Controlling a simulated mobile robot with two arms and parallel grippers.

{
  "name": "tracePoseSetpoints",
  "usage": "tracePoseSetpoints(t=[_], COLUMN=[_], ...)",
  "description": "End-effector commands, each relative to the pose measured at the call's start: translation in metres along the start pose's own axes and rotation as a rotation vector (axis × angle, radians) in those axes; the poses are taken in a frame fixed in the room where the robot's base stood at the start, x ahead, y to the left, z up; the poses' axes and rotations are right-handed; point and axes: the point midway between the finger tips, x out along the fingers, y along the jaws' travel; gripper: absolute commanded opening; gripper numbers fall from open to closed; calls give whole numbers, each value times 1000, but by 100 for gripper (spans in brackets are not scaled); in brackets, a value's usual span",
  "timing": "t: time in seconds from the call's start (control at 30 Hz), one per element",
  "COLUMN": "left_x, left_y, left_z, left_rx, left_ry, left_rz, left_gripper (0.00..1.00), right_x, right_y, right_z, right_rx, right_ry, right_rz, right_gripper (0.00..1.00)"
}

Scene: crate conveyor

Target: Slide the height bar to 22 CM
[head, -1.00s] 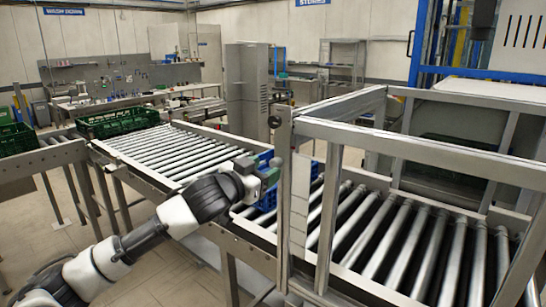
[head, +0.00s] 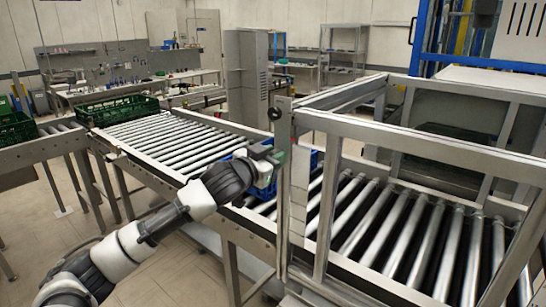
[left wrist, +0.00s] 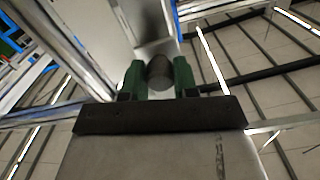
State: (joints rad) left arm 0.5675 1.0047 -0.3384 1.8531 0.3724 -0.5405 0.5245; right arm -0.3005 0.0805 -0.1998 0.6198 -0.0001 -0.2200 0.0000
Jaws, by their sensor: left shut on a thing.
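The height bar is part of the grey metal frame (head: 405,142) that stands over the roller conveyor; I cannot tell exactly which piece slides. A pale plate (head: 298,205), perhaps the scale, hangs on its near left post; no CM marks are readable. My left gripper (head: 279,156) is at that post, below a dark round knob (head: 275,112). In the left wrist view its green fingers (left wrist: 158,76) are shut on a grey round knob (left wrist: 159,70), with a metal piece behind it. My right gripper is not in view.
A blue crate (head: 262,177) sits on the rollers behind my left gripper. A green crate (head: 117,108) stands at the far end of the conveyor. The conveyor's side rail (head: 250,222) runs below my arm. The rollers under the frame are clear.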

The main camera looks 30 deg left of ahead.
Motion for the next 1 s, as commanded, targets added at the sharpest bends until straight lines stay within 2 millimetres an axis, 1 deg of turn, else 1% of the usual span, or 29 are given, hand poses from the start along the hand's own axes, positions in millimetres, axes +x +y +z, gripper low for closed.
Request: tracePoseSetpoints(t=[0.2, 0.27, 0.37, 0.47, 0.6, 0.8, 0.9, 1.0], left_x=[0, 0, 0, 0, 0, 0, 0, 0], left_y=[1, 2, 5, 10, 18, 27, 31, 34], left_z=[3, 8, 24, 47, 84, 133, 152, 165], left_rx=[-1, -1, -3, -4, -4, -4, -3, -4], left_ry=[-1, -2, -2, -3, -4, -5, -6, -5], left_rz=[1, 1, 2, 2, 2, 2, 2, 2], left_gripper=[0, 0, 0, 0, 0, 0, 0, 0], right_x=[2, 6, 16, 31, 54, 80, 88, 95], right_y=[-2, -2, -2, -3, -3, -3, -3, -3], right_z=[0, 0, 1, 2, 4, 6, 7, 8], right_rx=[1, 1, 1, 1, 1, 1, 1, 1], right_ry=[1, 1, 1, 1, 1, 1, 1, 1], right_rz=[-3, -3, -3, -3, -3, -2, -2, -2], right_gripper=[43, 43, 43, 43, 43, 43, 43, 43])
